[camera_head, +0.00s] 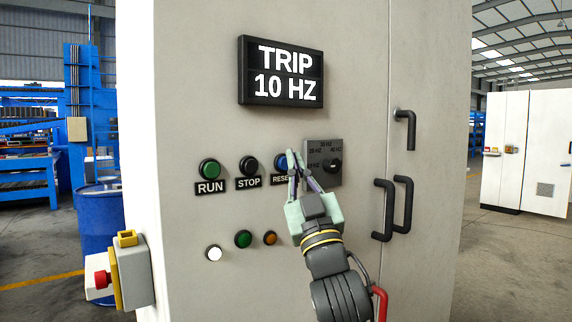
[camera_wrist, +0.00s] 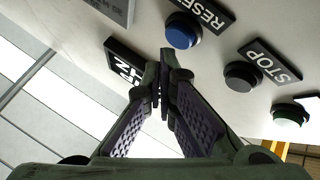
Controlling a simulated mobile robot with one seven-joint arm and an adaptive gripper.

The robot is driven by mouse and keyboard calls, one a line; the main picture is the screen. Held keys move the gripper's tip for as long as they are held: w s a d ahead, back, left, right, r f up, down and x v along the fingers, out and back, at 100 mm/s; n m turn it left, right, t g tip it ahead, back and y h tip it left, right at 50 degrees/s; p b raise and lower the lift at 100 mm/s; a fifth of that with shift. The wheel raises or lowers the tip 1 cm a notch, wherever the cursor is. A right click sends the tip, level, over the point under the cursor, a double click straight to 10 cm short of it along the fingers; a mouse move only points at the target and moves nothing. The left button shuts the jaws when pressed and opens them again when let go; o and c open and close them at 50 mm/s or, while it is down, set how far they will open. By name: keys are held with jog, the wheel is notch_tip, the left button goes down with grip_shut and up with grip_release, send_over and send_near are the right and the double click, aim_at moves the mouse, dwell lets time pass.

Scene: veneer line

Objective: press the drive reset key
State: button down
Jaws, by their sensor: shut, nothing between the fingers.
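The blue reset key (camera_head: 281,161) sits on the cabinet front above its RESET label (camera_head: 281,180), partly hidden by my gripper. My gripper (camera_head: 296,155) is shut and empty, with its tips just right of the key in the head view. In the wrist view the blue key (camera_wrist: 182,31) stands beyond the fingertips (camera_wrist: 163,58), up and to the right, with an apparent gap between them. The display (camera_head: 281,72) above reads TRIP 10 HZ.
Left of the reset key are the black STOP button (camera_head: 249,165) and green RUN button (camera_head: 209,169). A frequency selector knob (camera_head: 332,165) sits close on the right. Door handles (camera_head: 383,209) stick out further right. A red emergency stop (camera_head: 102,279) is at lower left.

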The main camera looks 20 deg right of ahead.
jog(key=shift+w+a, duration=0.1)
jog(key=shift+w, duration=0.25)
jog(key=shift+w+a, duration=0.15)
jog(key=shift+w, duration=0.25)
dwell(0.7)
jog(key=shift+s, duration=0.1)
jog(key=shift+s+d+b, duration=0.3)
jog(key=shift+s+b, duration=0.05)
jog(key=shift+s, duration=0.35)
jog(key=shift+s+d+b, duration=0.25)
jog(key=shift+s, duration=0.55)
jog(key=shift+s+d+b, duration=0.2)
jog(key=shift+s+d, duration=0.1)
jog(key=shift+s, duration=0.45)
jog(key=shift+s+d+b, duration=0.25)
jog(key=shift+s, duration=0.55)
